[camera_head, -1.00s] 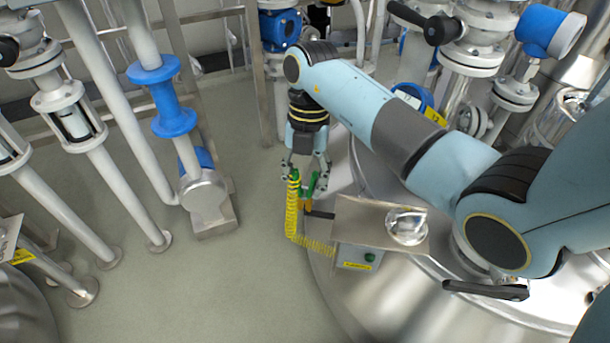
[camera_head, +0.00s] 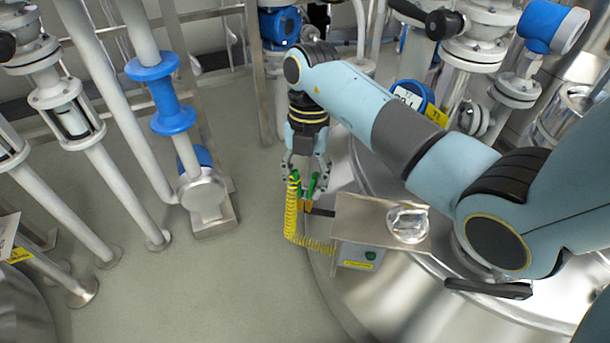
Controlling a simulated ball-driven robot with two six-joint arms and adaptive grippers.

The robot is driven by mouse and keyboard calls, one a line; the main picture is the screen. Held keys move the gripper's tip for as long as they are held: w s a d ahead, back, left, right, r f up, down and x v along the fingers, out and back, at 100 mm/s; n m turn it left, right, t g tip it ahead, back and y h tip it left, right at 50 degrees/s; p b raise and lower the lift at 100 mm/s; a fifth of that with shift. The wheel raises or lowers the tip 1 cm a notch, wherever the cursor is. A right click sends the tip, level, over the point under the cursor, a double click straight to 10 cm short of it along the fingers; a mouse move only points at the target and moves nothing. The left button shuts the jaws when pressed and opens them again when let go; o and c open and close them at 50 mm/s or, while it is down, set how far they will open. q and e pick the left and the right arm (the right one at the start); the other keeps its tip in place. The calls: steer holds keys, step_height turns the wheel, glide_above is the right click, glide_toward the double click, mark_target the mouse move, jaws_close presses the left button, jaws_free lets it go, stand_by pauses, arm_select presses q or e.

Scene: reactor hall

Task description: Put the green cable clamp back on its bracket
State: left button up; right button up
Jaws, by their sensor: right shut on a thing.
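The green cable clamp (camera_head: 311,188) is between the fingertips of my right gripper (camera_head: 305,178), which is shut on it. An orange piece with a dark bar (camera_head: 320,212), possibly the bracket, sits just below the clamp, at the left edge of a metal plate (camera_head: 375,220). I cannot tell whether the clamp touches it. My left gripper is not in view.
A clear glass-like object (camera_head: 408,223) rests on the metal plate. A shiny steel vessel (camera_head: 400,305) lies below and right. Pipes with a blue fitting (camera_head: 172,108) stand on the left. Open floor (camera_head: 200,290) lies left of the box.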

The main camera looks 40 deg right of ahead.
steer(key=o, duration=1)
steer(key=shift+o, duration=0.2)
steer(key=shift+r, duration=0.1)
steer(key=v, duration=0.7)
steer(key=shift+r, duration=0.2)
